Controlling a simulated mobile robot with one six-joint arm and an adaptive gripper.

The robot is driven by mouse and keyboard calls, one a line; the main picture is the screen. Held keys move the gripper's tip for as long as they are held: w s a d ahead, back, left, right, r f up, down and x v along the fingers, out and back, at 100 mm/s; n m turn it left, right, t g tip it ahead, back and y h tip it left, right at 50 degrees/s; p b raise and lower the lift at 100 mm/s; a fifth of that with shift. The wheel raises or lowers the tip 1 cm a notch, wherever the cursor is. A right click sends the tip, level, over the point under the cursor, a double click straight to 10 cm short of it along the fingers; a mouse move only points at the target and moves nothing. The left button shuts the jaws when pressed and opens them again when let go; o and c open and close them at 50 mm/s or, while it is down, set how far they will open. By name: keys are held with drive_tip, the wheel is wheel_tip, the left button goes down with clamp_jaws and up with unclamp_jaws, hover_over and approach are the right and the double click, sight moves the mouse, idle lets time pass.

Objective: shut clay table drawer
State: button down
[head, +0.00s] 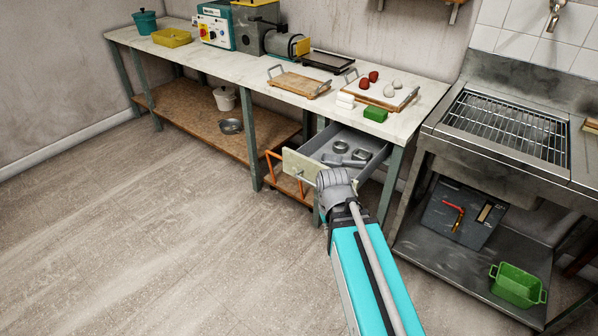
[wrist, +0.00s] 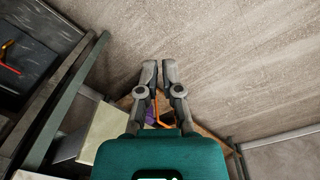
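The clay table (head: 225,80) has a pale top and grey-green legs. Its grey drawer (head: 325,151) is pulled out near the right end, with several grey metal pieces inside. The drawer's cream front (head: 299,166) faces the room, and its right part is hidden behind my arm. In the wrist view, a cream panel, seemingly the drawer front (wrist: 101,133), lies left of my gripper. My gripper (wrist: 160,65) has its fingertips together with nothing seen between them, pointing over the floor. In the head view my arm's wrist hides the fingers; contact with the drawer cannot be told.
On the tabletop are a wooden tray (head: 299,83), a green block (head: 375,114) and red and white balls. An orange frame (head: 272,164) shows by the lower shelf (head: 190,103). A metal sink stand (head: 450,138) stands right. Floor at left is clear.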

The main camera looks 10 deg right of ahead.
sight(295, 169)
drive_tip(key=w+a+r+n+t+h, duration=0.3)
drive_tip(key=w+a+n, duration=0.5)
drive_tip(key=n, duration=0.5)
drive_tip(key=w+a+r+n+t+h, duration=0.3)
drive_tip(key=w+a+n, duration=0.4)
drive_tip(key=w+n, duration=0.5)
drive_tip(key=shift+w+a+n+p, duration=0.4)
drive_tip(key=shift+w, duration=0.3)
drive_tip(key=b+x, duration=0.2)
drive_tip(key=x, duration=0.2)
drive_tip(key=r+b+x, duration=0.1)
drive_tip(key=b+x, duration=0.1)
drive_tip(key=x, duration=0.1)
drive_tip(key=w+d+b+x, duration=0.1)
drive_tip(key=b+x, duration=0.2)
drive_tip(key=x, duration=0.1)
drive_tip(key=shift+w+d, duration=0.1)
drive_tip(key=shift+w, duration=0.05)
drive_tip(key=shift+w+d, duration=0.55)
drive_tip(key=shift+d, duration=0.05)
drive_tip(key=shift+w, duration=0.1)
